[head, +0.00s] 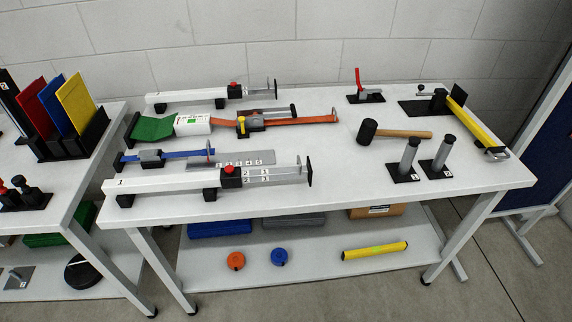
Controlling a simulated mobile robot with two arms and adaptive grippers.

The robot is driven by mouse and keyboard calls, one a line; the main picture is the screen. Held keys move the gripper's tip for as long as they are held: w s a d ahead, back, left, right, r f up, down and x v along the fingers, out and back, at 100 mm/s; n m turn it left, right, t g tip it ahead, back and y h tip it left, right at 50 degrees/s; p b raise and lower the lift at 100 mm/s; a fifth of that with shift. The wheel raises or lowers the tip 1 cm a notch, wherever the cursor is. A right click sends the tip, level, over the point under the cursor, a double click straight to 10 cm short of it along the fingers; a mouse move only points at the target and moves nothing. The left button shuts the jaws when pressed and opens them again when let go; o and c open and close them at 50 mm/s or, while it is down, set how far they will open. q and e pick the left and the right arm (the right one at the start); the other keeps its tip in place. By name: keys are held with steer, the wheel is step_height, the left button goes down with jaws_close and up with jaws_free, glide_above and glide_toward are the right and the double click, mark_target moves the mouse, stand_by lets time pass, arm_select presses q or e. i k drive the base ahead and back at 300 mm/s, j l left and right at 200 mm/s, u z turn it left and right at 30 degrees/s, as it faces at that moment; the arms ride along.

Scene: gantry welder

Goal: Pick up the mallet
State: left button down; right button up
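The mallet (392,133) lies on the white table (270,206), right of the middle. Its black head (368,131) is at the left end and its wooden handle (408,134) points right. It lies just behind two grey upright cylinders on black bases. Neither of my grippers shows in the head view.
Grey cylinders (408,156) and (441,153) stand in front of the handle. A red-handled clamp (364,88) is behind, a yellow bar (474,127) to the right. White rail devices (210,180) fill the left half. Clear tabletop lies left of the mallet head.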

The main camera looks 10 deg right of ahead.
mark_target(368, 129)
steer(key=i+l, duration=0.15)
steer(key=i+z, duration=0.1)
steer(key=z, duration=0.3)
steer(key=i+z, duration=0.1)
steer(key=z, duration=0.3)
steer(key=i+z, duration=0.1)
steer(key=z, duration=0.3)
